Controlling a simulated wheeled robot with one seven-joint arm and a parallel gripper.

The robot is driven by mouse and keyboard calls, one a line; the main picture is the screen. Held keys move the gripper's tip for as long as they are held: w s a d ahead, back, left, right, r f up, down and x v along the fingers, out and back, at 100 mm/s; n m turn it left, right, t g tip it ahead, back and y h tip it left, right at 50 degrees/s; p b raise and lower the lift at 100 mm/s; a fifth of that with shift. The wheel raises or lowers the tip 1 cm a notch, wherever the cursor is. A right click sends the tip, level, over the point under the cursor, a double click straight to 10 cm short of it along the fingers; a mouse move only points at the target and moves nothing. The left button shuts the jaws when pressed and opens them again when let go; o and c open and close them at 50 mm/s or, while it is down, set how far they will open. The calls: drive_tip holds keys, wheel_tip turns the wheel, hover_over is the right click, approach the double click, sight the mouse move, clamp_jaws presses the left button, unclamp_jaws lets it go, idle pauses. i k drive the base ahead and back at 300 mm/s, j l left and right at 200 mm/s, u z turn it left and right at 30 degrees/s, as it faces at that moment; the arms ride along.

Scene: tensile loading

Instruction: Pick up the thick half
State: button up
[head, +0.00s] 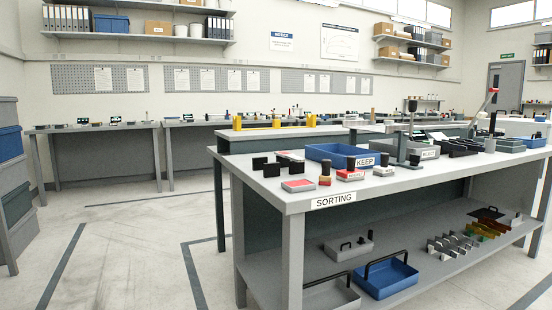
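No thick half can be made out for certain from here. The nearest bench is the sorting table (270,188), with a "SORTING" label on its front edge. On it stand a blue tray marked KEEP (322,151) and a grey bin marked REJECT (429,153). Small black upright plates (271,169) stand near its left end. Flat red-topped pads (298,185) and dark-handled stamps (325,172) sit near the front edge. My gripper is not in view.
The lower shelf holds a blue handled tray (386,277), a grey handled block (348,246) and several coloured metal pieces (470,236). A grey lever device (404,145) stands on the table. Open floor (130,235) lies to the left, with stacked bins (8,150) at the edge.

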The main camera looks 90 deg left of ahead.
sight(284, 154)
drive_tip(key=u, duration=3.1)
